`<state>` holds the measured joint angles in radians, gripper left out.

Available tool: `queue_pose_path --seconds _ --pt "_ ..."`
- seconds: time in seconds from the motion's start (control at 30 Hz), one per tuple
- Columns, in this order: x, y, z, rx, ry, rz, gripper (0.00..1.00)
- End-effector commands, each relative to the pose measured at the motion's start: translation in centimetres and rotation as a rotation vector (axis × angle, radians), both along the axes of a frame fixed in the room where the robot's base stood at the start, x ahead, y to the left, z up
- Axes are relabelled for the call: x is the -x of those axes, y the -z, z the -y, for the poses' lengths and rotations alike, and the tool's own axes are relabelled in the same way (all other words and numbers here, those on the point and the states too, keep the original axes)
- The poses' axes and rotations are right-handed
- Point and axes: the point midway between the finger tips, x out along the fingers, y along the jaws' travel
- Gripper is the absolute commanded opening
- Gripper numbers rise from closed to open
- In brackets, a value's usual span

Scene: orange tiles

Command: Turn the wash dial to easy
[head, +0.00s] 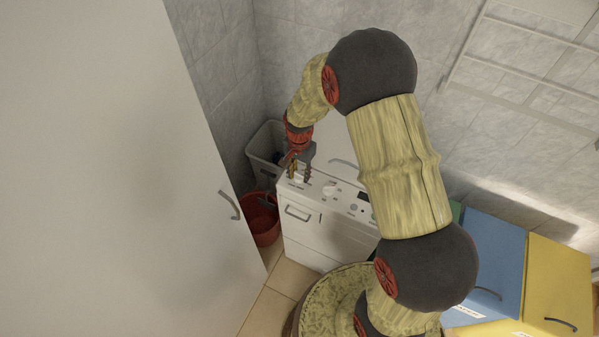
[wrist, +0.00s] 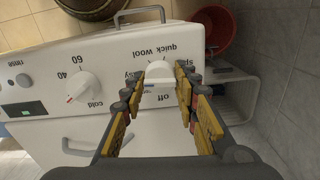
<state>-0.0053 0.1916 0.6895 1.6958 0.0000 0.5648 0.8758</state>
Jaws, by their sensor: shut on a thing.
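The washing machine (head: 318,239) is white, with its control panel on top, in the head view below my arm. In the wrist view its panel (wrist: 105,55) appears upside down. The white wash dial (wrist: 159,73) is between the fingers of my gripper (wrist: 160,87), which are shut on it from both sides. Labels around it read "quick wool", "off" and a partly hidden "easy"; another at the right is cut off by a finger. I cannot tell which label the dial points to. In the head view my gripper (head: 300,171) is at the panel's left end and hides the dial.
A temperature dial (wrist: 83,86) with "40", "60" and "cold" sits beside it. A red bucket (head: 261,218) and a grey bin (head: 266,146) stand left of the machine. A tall white cabinet door (head: 120,170) fills the left. Blue (head: 490,250) and yellow (head: 556,285) cabinets stand at right.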

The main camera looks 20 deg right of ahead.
Motion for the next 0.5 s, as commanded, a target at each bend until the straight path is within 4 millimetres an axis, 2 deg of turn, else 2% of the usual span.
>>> queue_pose_path --seconds 0.5 --pt "-0.06 -0.02 -0.01 0.000 0.090 0.001 0.05"
